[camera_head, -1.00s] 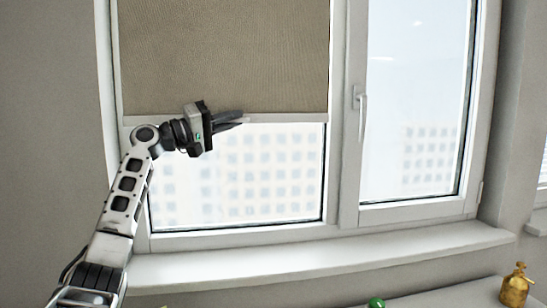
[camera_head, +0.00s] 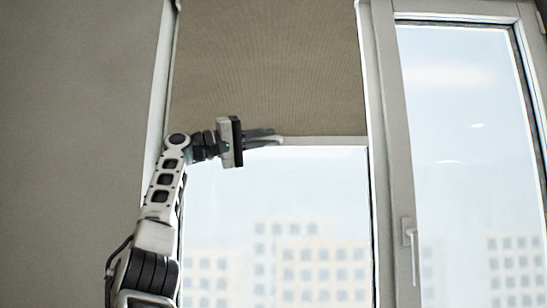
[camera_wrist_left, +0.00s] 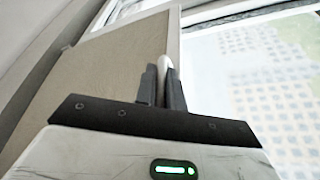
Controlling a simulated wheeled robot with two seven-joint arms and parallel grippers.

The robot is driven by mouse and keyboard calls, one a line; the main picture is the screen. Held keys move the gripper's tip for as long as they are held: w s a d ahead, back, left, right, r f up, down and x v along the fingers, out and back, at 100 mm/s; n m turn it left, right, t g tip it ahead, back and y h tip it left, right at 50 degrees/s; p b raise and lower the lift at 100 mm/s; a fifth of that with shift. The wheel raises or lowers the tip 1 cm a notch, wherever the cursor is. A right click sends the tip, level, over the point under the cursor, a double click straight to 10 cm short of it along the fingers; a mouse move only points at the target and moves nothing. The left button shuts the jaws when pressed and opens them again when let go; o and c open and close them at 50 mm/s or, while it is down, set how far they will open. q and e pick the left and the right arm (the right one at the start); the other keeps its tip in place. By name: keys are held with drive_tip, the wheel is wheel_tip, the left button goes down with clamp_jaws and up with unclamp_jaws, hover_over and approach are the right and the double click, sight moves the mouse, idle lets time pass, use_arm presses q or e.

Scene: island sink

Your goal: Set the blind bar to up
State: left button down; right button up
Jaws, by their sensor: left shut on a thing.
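The brown fabric blind (camera_head: 270,65) covers the upper part of the left window pane. Its white bottom bar (camera_head: 325,141) runs level along the lower edge of the fabric. My left gripper (camera_head: 270,137) reaches the bar from the left and is shut on it. In the left wrist view the two dark fingers of my left gripper (camera_wrist_left: 160,85) close on either side of the white bar (camera_wrist_left: 164,62), with the fabric (camera_wrist_left: 110,75) to the left. My right gripper is not in view.
The right window sash (camera_head: 470,150) has a handle (camera_head: 410,240) on its frame. A plain grey wall (camera_head: 80,130) lies to the left. Pale buildings show through the glass below the bar.

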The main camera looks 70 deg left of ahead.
use_arm(q)
drive_tip(key=shift+r, duration=1.5)
drive_tip(key=c, duration=1.5)
unclamp_jaws()
drive_tip(key=v, duration=1.6)
drive_tip(key=shift+f, duration=0.1)
